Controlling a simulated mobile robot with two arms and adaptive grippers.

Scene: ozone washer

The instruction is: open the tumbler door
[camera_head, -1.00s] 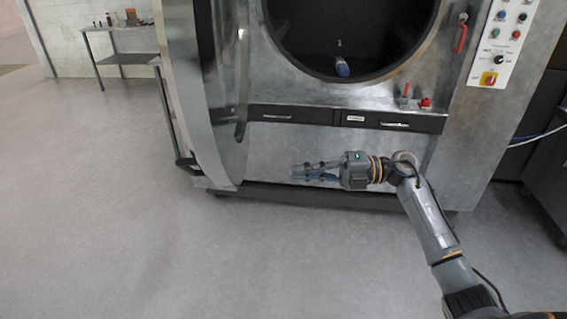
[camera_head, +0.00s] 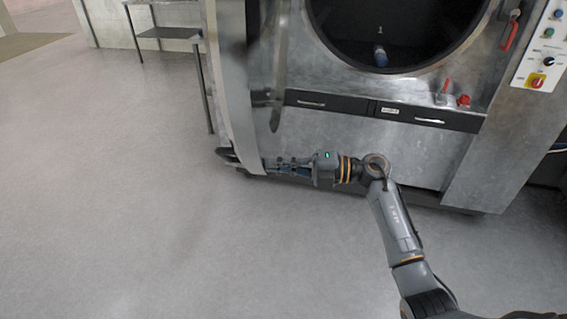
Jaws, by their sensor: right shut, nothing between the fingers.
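The tumbler door (camera_head: 239,90) stands swung open at the left of the machine, seen nearly edge-on, with its curved glass part showing on the inner side. The round tumbler opening (camera_head: 395,30) is uncovered and dark inside. A dark handle (camera_head: 228,156) shows low on the door's outer left side. My right gripper (camera_head: 270,166) is shut and empty. It points left, with its fingertips at the lower inner edge of the door; I cannot tell whether they touch it. My left gripper is not in view.
The control panel (camera_head: 546,50) is at the right of the machine front. A red handle (camera_head: 510,32) and red knobs (camera_head: 463,100) sit near the opening. A metal side table (camera_head: 165,32) stands at the back left. The grey floor at left and in front is clear.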

